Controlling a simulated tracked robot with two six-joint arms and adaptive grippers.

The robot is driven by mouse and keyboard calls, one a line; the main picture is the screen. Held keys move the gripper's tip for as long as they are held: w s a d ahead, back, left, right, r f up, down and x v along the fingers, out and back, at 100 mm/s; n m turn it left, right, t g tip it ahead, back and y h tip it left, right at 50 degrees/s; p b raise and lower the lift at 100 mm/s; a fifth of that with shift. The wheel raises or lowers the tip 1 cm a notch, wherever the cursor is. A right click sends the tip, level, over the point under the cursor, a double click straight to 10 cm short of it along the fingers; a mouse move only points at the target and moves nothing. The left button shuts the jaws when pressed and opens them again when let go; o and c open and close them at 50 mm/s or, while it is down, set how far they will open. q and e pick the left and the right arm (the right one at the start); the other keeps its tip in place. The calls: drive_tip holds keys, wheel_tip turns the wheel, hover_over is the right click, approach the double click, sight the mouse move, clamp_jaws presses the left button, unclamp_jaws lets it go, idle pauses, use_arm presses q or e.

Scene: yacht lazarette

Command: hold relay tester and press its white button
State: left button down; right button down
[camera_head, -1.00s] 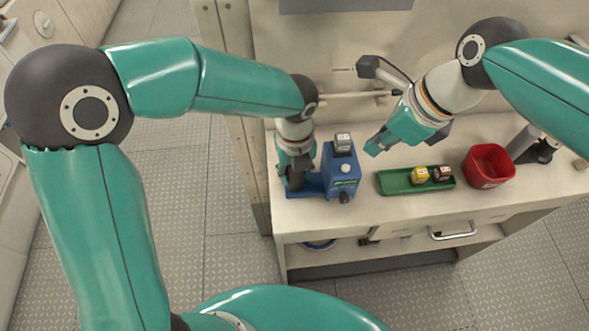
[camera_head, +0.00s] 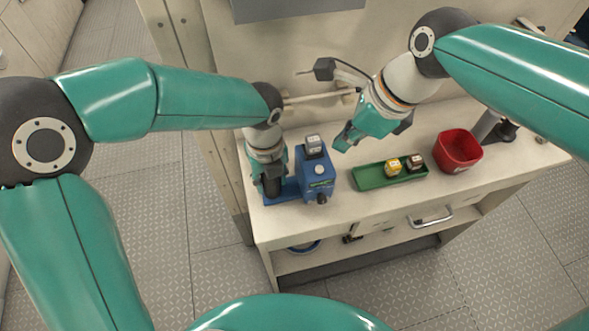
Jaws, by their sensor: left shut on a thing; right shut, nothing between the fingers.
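The relay tester (camera_head: 322,180) is a blue box on the left part of the white bench. A grey-black relay (camera_head: 313,147) sits on its top. Its white button (camera_head: 319,169) shows on the upper face, with a dark knob on the front. My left gripper (camera_head: 274,194) points down at the tester's left side and is shut on a blue part of it; the fingertips are partly hidden. My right gripper (camera_head: 344,142) is shut and empty, above the bench to the right of the tester and behind the green tray, apart from the button.
A green tray (camera_head: 366,181) right of the tester holds a yellow relay (camera_head: 393,167) and a dark brown relay (camera_head: 415,162). A red bin (camera_head: 457,150) stands further right. A grey panel hangs on the wall behind. The bench front between tester and tray is clear.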

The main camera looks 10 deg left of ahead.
sight(322, 170)
drive_tip(key=a+n+t+y, duration=0.1)
drive_tip(key=n, duration=0.1)
drive_tip(key=a+r+n+t+y, duration=0.1)
drive_tip(key=a+n+t+y, duration=0.1)
drive_tip(key=n+y, duration=0.1)
drive_tip(key=shift+w+r+n, duration=0.2)
drive_tip(key=shift+r+n, duration=0.1)
drive_tip(key=shift+r, duration=0.1)
drive_tip(key=shift+f, duration=0.1)
drive_tip(key=shift+f, duration=4.3)
